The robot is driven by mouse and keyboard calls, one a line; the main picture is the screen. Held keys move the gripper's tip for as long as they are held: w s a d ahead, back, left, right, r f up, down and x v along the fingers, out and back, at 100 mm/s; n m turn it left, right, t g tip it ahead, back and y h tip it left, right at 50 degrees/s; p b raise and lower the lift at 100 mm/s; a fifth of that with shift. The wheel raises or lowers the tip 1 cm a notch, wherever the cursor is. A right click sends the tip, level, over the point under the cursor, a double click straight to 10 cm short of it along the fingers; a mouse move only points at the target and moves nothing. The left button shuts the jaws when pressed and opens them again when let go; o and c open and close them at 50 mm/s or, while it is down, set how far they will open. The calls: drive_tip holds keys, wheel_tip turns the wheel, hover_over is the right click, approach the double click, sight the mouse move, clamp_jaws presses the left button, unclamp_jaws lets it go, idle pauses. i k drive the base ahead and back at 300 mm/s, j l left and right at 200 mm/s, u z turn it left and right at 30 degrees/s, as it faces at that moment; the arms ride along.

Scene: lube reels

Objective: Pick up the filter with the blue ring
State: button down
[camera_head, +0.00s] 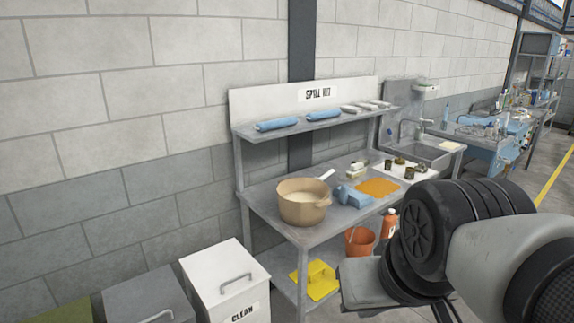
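Several small dark, can-shaped objects that look like filters (409,173) stand on a white mat (383,172) at the right end of the metal bench. They are too small here for me to make out a blue ring on any of them. My arm fills the lower right of the view, in front of and below the bench's right end. I cannot make out my gripper's fingers in this view.
On the bench (262,190) are a tan pot (303,208), blue cloths (353,197) and an orange patch (378,188). A shelf (285,131) runs above. An orange bucket (359,243) and yellow object (315,281) are below. White bin (224,280) at left; sink (425,150) at right.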

sight(489, 128)
drive_tip(key=i+l+z, duration=0.2)
drive_tip(key=z, duration=0.2)
drive_tip(key=i+l+z, duration=0.25)
drive_tip(key=z, duration=0.15)
drive_tip(key=i+l+z, duration=0.65)
drive_tip(key=i, duration=0.35)
drive_tip(key=i+j+z, duration=0.1)
drive_tip(key=i+z, duration=0.2)
drive_tip(key=i, duration=0.35)
drive_tip(key=i+u, duration=0.15)
drive_tip(key=i, duration=0.35)
drive_tip(key=i+l+u, duration=0.15)
drive_tip(key=i, duration=0.35)
drive_tip(key=i+l+u, duration=0.2)
drive_tip(key=i, duration=0.25)
drive_tip(key=i+l+u, duration=0.35)
drive_tip(key=i, duration=1.15)
drive_tip(key=i+l+u, duration=0.1)
drive_tip(key=i, duration=0.8)
drive_tip(key=i+l, duration=0.2)
drive_tip(key=i, duration=0.7)
